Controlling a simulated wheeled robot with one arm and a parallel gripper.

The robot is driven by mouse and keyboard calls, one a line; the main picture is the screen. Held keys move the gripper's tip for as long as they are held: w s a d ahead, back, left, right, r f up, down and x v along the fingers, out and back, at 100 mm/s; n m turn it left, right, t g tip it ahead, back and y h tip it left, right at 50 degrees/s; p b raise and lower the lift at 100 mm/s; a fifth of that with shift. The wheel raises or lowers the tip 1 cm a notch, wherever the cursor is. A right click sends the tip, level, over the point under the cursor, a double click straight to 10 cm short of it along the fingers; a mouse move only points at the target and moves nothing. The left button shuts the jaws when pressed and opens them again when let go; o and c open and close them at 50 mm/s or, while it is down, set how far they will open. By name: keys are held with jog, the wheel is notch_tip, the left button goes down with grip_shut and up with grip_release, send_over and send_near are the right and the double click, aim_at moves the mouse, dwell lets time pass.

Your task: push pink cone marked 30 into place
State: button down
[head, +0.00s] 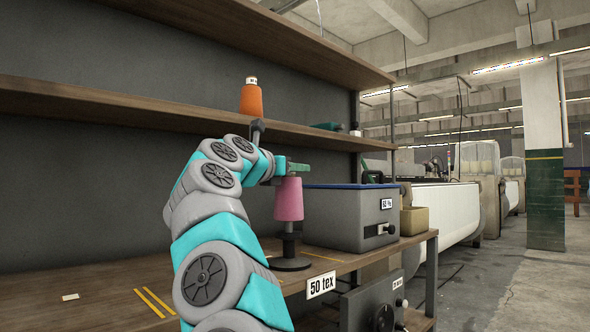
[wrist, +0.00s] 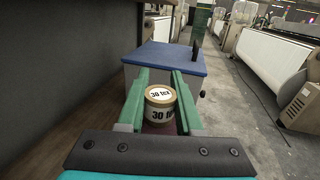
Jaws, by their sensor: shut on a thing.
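The pink cone (head: 289,200) is upright over a dark stand (head: 290,264) with a round base on the bench. A dark post shows between the cone's lower end and the base; how far the post reaches inside the cone is hidden. In the wrist view, the cone's tan top (wrist: 160,96) reads "30 tex". My gripper (head: 294,168) is shut on the cone near its top. The green fingers also show in the wrist view (wrist: 160,100), one on each side of the cone.
A grey box with a blue top (head: 347,218) stands on the bench just right of the cone. An orange cone (head: 251,98) stands on the shelf (head: 170,110) above my arm. The left bench top is mostly clear.

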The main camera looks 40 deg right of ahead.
jog(key=shift+f+b, duration=1.15)
jog(key=shift+f, duration=0.15)
jog(key=c, duration=0.5)
grip_release()
jog(key=shift+r, duration=0.1)
jog(key=b+v, duration=0.1)
jog(key=v, duration=0.7)
jog(key=shift+b, duration=0.35)
